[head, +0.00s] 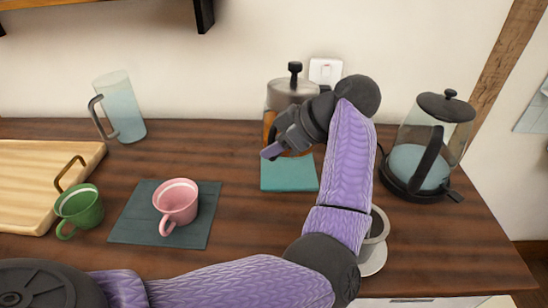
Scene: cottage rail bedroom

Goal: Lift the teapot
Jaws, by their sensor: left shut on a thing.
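The teapot (291,88) is at the back centre of the wooden counter, with a metal lid, a black knob and amber liquid inside. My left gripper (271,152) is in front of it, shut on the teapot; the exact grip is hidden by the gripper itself. The hand and forearm cover much of the pot's front and right side. A teal mat (288,177) lies under and in front of it. I cannot tell whether the pot's base touches the mat or counter. My right gripper is not in view.
A glass kettle (448,142) stands at right. A grey cup (377,225) on a saucer (374,261) is partly behind my arm. A pink cup (176,202) sits on a dark mat (130,227). A green cup (80,209), wooden board (35,165) and jug (122,105) are at left.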

